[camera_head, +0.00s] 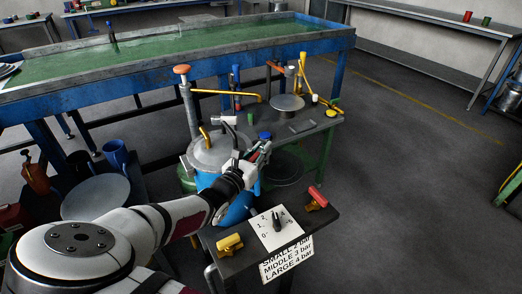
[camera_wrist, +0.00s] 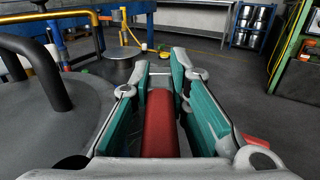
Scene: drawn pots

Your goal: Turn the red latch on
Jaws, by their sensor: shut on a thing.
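My gripper (camera_wrist: 160,78) is shut on a red bar-shaped latch (camera_wrist: 160,125), which lies lengthwise between the teal finger pads in the wrist view. In the head view my gripper (camera_head: 264,150) is beside the right edge of the grey lid (camera_head: 210,152) of a blue pot (camera_head: 238,208). The latch is mostly hidden by the fingers there. How the latch joins the pot cannot be seen.
Dark pipes (camera_wrist: 38,70) rise from the lid left of my gripper. A small table (camera_head: 228,268) in front bears a dial card (camera_head: 268,238), a yellow handle (camera_head: 229,243) and another red handle (camera_head: 316,196). A stand with a round plate (camera_head: 288,103) is behind. Open floor lies right.

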